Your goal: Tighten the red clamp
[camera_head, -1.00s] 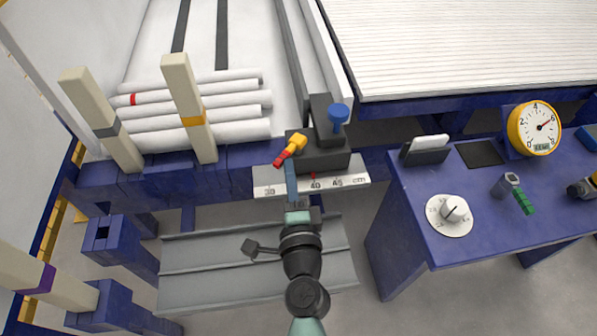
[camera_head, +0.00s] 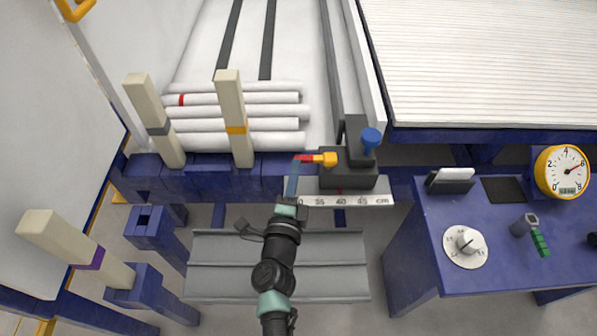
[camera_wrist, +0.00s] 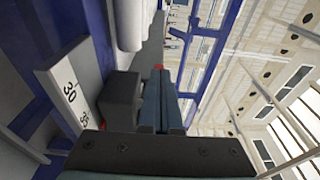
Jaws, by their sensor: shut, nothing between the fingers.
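The red clamp lever (camera_head: 304,158) has a red handle and a yellow hub (camera_head: 328,158). It sits on the left of a dark block (camera_head: 348,171) that has a blue knob on top. The handle points left, about level in the head view. My gripper (camera_head: 293,170) has blue fingers, shut and empty, just below the red end. I cannot tell whether they touch it. In the wrist view the fingers (camera_wrist: 161,98) are together, with a small red tip (camera_wrist: 158,67) just beyond them and the dark block (camera_wrist: 121,98) to their left.
A centimetre scale (camera_head: 350,199) runs along the block's front. White pipes (camera_head: 275,112) lie at the back left, behind cream posts (camera_head: 231,115). A blue bench (camera_head: 420,250) with a dial (camera_head: 466,247) and gauge (camera_head: 562,172) stands right. A grey stepped tray (camera_head: 330,280) lies below my arm.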

